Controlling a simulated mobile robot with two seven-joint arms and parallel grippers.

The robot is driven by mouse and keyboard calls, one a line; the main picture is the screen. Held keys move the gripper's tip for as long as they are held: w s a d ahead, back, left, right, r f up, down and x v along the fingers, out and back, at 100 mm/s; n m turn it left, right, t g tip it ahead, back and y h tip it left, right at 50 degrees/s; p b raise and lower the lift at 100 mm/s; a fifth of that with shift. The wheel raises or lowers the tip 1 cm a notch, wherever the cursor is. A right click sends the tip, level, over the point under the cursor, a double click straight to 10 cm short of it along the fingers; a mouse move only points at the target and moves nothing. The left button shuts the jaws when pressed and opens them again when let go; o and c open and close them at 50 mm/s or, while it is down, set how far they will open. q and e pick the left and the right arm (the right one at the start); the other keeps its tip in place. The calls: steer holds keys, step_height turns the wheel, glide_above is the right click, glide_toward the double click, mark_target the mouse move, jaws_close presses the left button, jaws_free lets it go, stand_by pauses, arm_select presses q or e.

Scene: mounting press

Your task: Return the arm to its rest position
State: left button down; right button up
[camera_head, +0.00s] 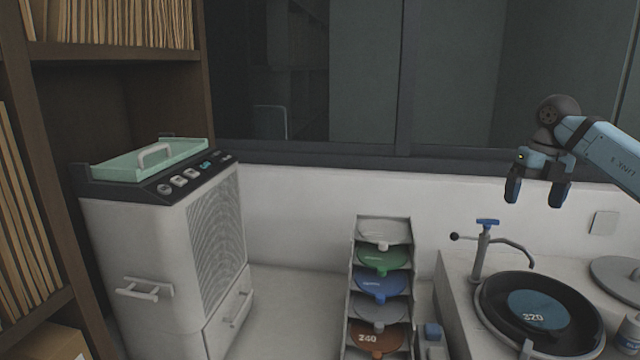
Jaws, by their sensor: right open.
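My right arm (607,150) comes in from the right edge, raised in front of the back wall and window frame. Its right gripper (536,198) hangs with fingers pointing down, apart from each other, with nothing between them. It is above the disc marked 320 (540,310) and the tap (482,250), clear of both. My left gripper is not in view.
A rack (350,290) of coloured discs stands in the middle. A grey disc (618,272) lies at right. Floor between the cabinet and rack is clear.

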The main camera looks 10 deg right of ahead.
steer(key=w+a+f+n+y, duration=0.3)
steer(key=a+f+y, duration=0.2)
steer(key=a+f, duration=1.05)
steer(key=s+a+f+m+t+y, duration=0.1)
steer(key=s+a+f+m+y, duration=0.2)
steer(key=a, duration=0.5)
steer(key=s+a+f+t+y, duration=0.1)
steer(key=s+a+f+y, duration=0.25)
steer(key=a+y, duration=0.3)
steer(key=s+a+f+m+t+y, duration=0.2)
steer(key=s+a+f+y, duration=0.15)
steer(key=a, duration=0.45)
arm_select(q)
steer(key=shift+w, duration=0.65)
arm_select(e)
steer(key=s+d+f+m+t+h, duration=0.3)
steer(key=s+f+m+h, duration=0.5)
steer(key=s+f+m, duration=0.4)
steer(key=s+d+f+m+t+h, duration=0.3)
steer(key=s+f+m+h, duration=0.4)
steer(key=s+f+m, duration=0.5)
steer(key=f+m, duration=0.1)
steer(key=m, duration=0.3)
steer(key=shift+s+t+h, duration=0.3)
steer(key=shift+s+h, duration=0.05)
steer(key=shift+h, duration=0.05)
